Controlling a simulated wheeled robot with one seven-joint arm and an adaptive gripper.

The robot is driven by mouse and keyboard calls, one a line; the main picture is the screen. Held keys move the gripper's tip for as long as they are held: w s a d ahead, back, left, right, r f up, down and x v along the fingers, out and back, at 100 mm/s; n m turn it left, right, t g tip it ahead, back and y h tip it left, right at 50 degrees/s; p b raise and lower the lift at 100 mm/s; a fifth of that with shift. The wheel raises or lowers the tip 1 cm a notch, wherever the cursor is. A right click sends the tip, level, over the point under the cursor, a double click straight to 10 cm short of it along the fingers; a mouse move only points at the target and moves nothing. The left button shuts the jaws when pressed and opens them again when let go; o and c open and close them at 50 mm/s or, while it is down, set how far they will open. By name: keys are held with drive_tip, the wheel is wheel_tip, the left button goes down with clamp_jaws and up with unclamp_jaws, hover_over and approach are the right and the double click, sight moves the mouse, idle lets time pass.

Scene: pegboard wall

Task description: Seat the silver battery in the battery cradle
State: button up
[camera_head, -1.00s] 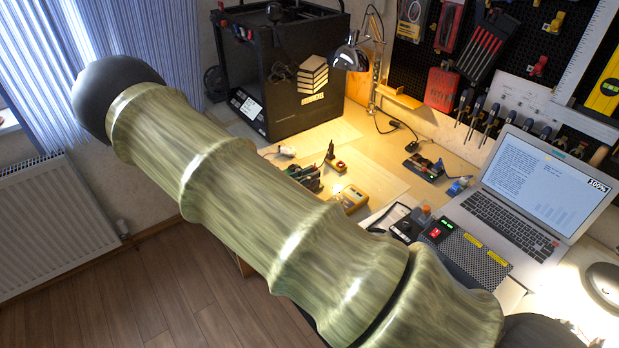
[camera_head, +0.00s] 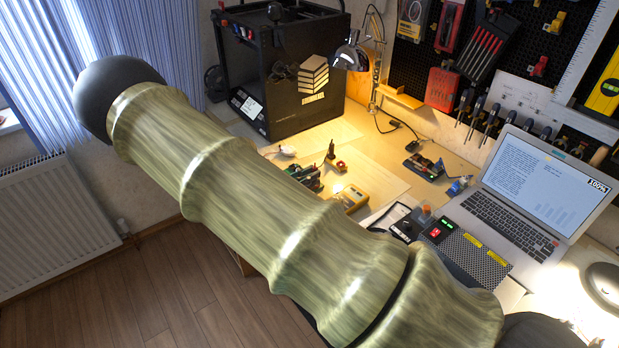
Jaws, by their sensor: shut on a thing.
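My gripper is not in view; my green, wood-grained arm (camera_head: 250,205) crosses the picture from the upper left to the lower right and hides the near part of the workbench. I cannot make out the silver battery. A small black holder (camera_head: 424,168) with coloured parts lies on the bench left of the laptop; it may be the battery cradle, but it is too small to tell.
A pegboard of tools (camera_head: 480,55) stands behind.

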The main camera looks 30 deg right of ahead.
drive_tip(key=shift+f, duration=0.4)
idle(0.3)
drive_tip(key=o, duration=0.8)
drive_tip(key=shift+r+p, duration=1.4)
drive_tip(key=shift+r, duration=1.1)
